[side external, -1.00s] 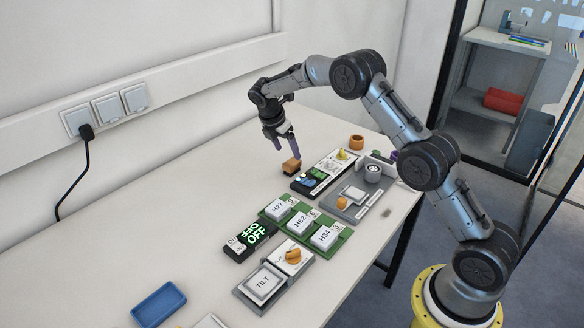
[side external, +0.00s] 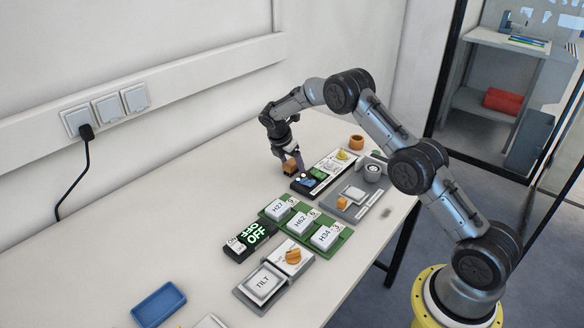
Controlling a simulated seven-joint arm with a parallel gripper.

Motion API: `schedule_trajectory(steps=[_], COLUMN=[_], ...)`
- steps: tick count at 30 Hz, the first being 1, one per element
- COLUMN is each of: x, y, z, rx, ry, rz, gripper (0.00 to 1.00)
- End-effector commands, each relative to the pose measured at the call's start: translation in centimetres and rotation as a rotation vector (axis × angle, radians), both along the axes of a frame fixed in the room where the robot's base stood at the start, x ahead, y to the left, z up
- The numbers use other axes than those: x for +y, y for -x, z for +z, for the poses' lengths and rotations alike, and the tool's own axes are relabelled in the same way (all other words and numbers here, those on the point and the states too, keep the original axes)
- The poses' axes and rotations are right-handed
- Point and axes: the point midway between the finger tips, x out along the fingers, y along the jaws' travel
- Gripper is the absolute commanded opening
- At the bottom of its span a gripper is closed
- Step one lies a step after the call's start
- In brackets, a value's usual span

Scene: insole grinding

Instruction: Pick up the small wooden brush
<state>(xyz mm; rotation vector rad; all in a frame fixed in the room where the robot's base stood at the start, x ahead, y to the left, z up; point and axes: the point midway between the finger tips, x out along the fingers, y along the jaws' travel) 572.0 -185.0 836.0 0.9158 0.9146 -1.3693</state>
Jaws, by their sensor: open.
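The small wooden brush (side external: 288,169) looks like a tan-brown block. It is on the table beside the left end of a black panel with blue and green parts. My gripper (side external: 292,168) points down right at it, with its purple-grey fingers at the brush's height. One finger shows on the right side of the brush; the other is hard to make out. The gripper is open. I cannot tell whether a finger touches the brush.
The black panel (side external: 307,188) lies close to the right of my gripper. A grey panel (side external: 352,207), a green tray with white blocks (side external: 284,228) and a blue dish (side external: 158,304) also lie on the table. An orange ring (side external: 357,142) stands farther back. The table is clear to the left.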

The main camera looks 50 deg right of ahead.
Motion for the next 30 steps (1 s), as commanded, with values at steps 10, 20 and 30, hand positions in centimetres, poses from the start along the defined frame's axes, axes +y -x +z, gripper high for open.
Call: schedule_trajectory(steps=[10, 20, 30], x=[0.0, 0.0, 0.0], y=[0.0, 0.0, -0.1], z=[0.0, 0.1, 1.3], rx=[0.0, 0.0, -0.002], ry=[0.0, 0.0, 0.0], rz=[0.0, 0.0, 0.001], gripper=[0.26, 0.0, 0.0])
